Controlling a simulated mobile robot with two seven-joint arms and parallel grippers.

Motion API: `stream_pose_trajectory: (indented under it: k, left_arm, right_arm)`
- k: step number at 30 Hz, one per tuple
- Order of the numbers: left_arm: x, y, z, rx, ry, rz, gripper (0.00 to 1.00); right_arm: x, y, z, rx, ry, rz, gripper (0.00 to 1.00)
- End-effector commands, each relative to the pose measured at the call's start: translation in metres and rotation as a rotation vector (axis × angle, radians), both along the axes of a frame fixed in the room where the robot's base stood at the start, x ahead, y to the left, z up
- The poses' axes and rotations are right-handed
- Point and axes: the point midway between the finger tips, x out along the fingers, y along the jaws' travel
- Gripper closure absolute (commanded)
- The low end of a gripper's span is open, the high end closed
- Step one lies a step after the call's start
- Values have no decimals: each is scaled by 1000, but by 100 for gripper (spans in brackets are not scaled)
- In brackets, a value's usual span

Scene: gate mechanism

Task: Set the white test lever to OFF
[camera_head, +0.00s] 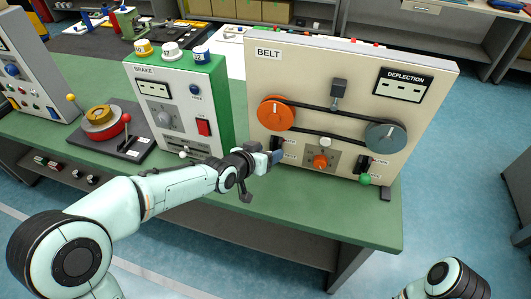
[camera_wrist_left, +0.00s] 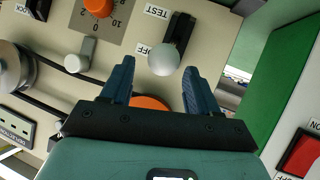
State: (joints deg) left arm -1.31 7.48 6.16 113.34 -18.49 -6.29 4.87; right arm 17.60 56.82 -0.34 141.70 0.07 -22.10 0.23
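The white test lever's ball knob (camera_wrist_left: 164,58) shows in the left wrist view, in front of a black slot housing (camera_wrist_left: 180,35). The knob appears beside the OFF label (camera_wrist_left: 142,50); the TEST label (camera_wrist_left: 157,12) is near the housing's other end. My left gripper (camera_wrist_left: 160,75) is open, with its two dark blue fingers on either side of and just short of the knob, not visibly touching it. In the head view my left gripper (camera_head: 275,155) is at the lower left of the cream BELT panel (camera_head: 345,72) and hides the white lever. My right gripper is out of frame.
An orange dial (camera_head: 320,161) and a green-knobbed lever (camera_head: 365,179) are to the right on the panel. The green BRAKE box (camera_head: 218,90) with a red switch (camera_head: 203,127) stands close on the left. The bench's green front edge (camera_head: 345,225) is below.

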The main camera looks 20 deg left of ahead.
Motion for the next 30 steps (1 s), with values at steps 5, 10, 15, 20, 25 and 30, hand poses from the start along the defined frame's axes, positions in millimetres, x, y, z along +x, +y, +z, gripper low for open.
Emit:
stream_pose_trajectory:
  k: [5,10,15,20,25,30]
  left_arm:
    - [-7,4,4,0,2,2,40]
    - [-30,14,22,4,1,4,40]
    - [-61,23,47,4,-5,0,40]
    - [-87,31,60,1,-6,0,40]
    - [-103,37,66,0,-4,-1,40]
    - [-109,38,66,-1,-1,-1,40]
  right_arm:
    - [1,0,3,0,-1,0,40]
    - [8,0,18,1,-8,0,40]
    - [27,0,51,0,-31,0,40]
    - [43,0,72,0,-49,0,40]
    - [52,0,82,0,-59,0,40]
    - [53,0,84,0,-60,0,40]
